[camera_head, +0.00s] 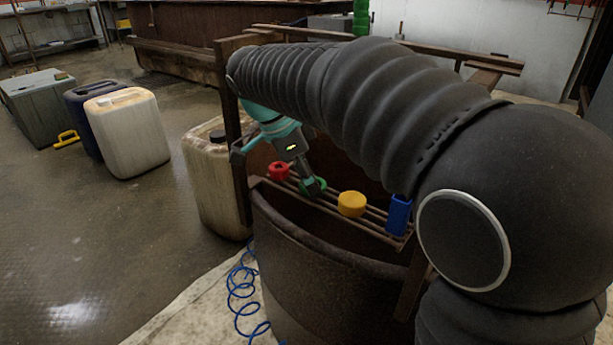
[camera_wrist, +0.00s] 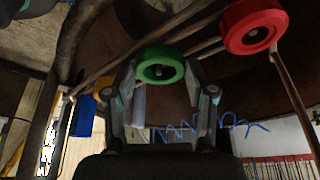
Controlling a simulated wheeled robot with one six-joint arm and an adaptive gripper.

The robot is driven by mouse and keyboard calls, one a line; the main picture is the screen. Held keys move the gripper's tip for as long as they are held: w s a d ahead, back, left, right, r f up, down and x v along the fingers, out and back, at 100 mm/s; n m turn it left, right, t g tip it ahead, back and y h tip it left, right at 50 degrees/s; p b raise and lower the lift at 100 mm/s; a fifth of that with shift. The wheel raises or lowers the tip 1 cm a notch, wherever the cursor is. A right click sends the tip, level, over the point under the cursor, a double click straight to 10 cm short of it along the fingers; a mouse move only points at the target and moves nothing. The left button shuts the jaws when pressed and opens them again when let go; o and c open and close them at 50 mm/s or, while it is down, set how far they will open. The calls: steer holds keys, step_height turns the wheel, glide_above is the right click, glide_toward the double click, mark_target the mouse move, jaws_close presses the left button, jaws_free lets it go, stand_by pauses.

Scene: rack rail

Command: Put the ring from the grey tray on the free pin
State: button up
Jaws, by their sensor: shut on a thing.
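My gripper (camera_head: 312,188) is shut on a green ring (camera_head: 320,184) at the slatted rack rail over the rusty drum. In the wrist view my gripper (camera_wrist: 160,74) has a finger on each side of the green ring (camera_wrist: 160,52). Something greyish shows in the ring's hole; I cannot tell whether the ring is around a pin. A red ring (camera_head: 278,165) sits left of it on the rail, and it also shows in the wrist view (camera_wrist: 238,22) with a dark pin end in its hole. I cannot make out a grey tray.
A yellow round piece (camera_head: 351,204) and a blue block (camera_head: 398,215) sit right of the green ring on the rail. The drum (camera_head: 310,265) stands below. A pale jerrycan (camera_head: 212,185) stands close left. A coiled blue hose (camera_head: 240,290) hangs by the drum.

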steer(key=o, duration=1.2)
steer(key=shift+o, duration=0.2)
steer(key=shift+r, duration=0.1)
